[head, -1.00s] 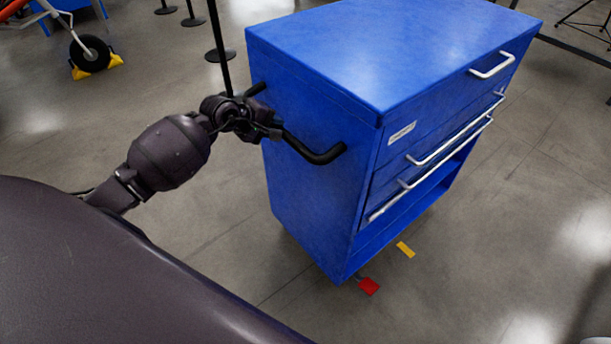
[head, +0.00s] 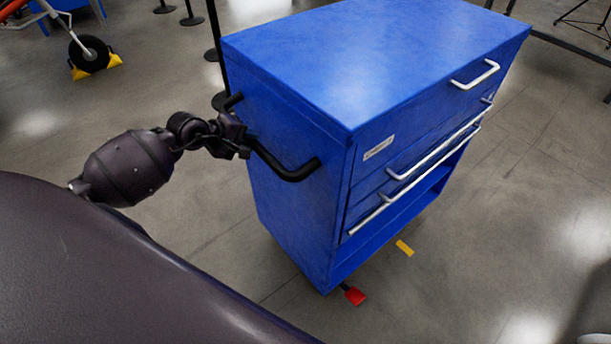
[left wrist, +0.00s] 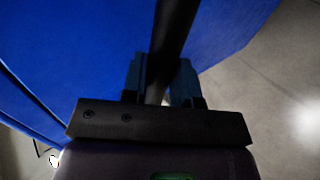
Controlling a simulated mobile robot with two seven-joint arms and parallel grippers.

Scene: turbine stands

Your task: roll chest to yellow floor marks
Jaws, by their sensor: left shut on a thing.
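The blue chest (head: 375,55) stands upright on the floor in the middle of the head view, with drawers and silver handles on its right-hand face. A black push handle (head: 290,172) sticks out of its left side. My left gripper (head: 240,137) is shut on this handle; in the left wrist view the gripper (left wrist: 163,82) has a finger on each side of the black bar (left wrist: 172,35). A yellow floor mark (head: 404,248) lies on the floor to the right of the chest's near bottom corner. My right gripper is not in view.
A red pedal-like piece (head: 355,296) shows at the chest's near bottom corner. Black post bases (head: 192,20) stand behind at the left. A wheel with yellow chocks (head: 96,66) is farther left.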

